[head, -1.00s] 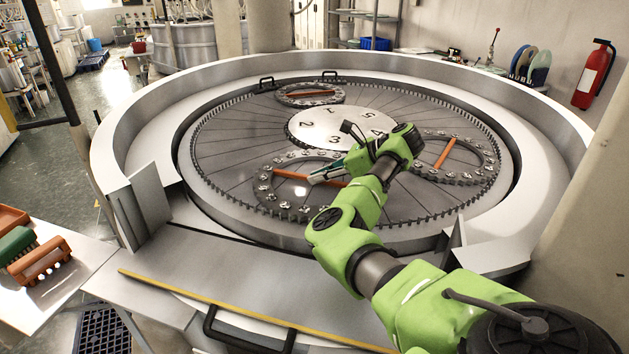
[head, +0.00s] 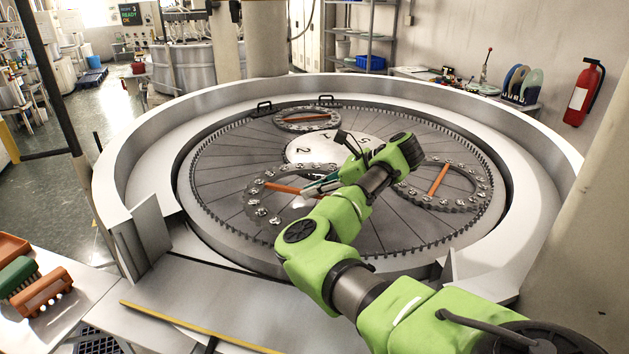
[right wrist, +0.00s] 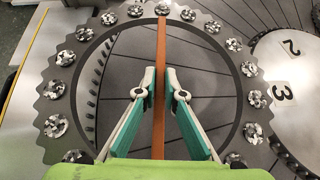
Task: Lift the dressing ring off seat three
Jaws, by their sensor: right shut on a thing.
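The dressing ring (head: 262,212) is a grey toothed ring with metal studs and an orange bar across it, at the front left of the round plate. My right gripper (head: 305,191) is shut on the orange bar near its middle. In the right wrist view, the fingers (right wrist: 160,82) pinch the bar from both sides, and the ring (right wrist: 57,88) fills much of the picture. A label "3" (right wrist: 283,93) shows beside it on the central disc. The ring appears raised over the plate; pins of the outer rim show through its opening. My left gripper is out of view.
Two other rings with orange bars lie on the plate, at the back (head: 290,124) and at the right (head: 472,201). A high metal wall (head: 118,175) surrounds the machine, with a gap at the front. A side table (head: 75,310) holds orange and green pieces.

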